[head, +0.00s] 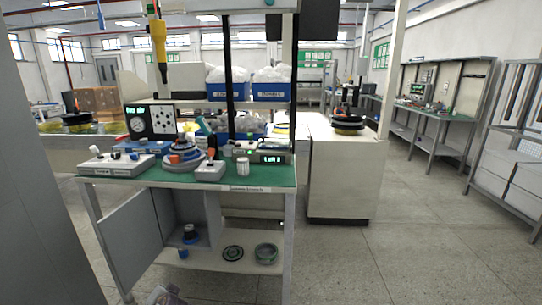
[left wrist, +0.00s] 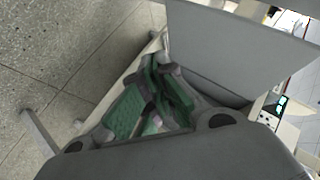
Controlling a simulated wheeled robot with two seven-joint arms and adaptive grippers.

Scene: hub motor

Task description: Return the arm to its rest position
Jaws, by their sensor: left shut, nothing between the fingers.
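My left gripper (left wrist: 158,72) shows in the left wrist view. Its fingers are drawn together with nothing held between them. Behind it in that view are grey panels and the speckled floor. At the bottom edge of the head view a small grey part shows, which may be the top of my left gripper; it is cut off. My right gripper is in neither view. The workbench (head: 257,203) with a green top stands ahead in the head view. On it sits a round stacked assembly (head: 185,158) with blue, grey and orange parts.
A grey box with knobs (head: 115,164), a small grey box (head: 210,171) and a display unit (head: 271,157) are on the bench. A yellow tool (head: 159,46) hangs above. Round parts (head: 266,252) lie on the lower shelf. Open floor (head: 400,240) is at right.

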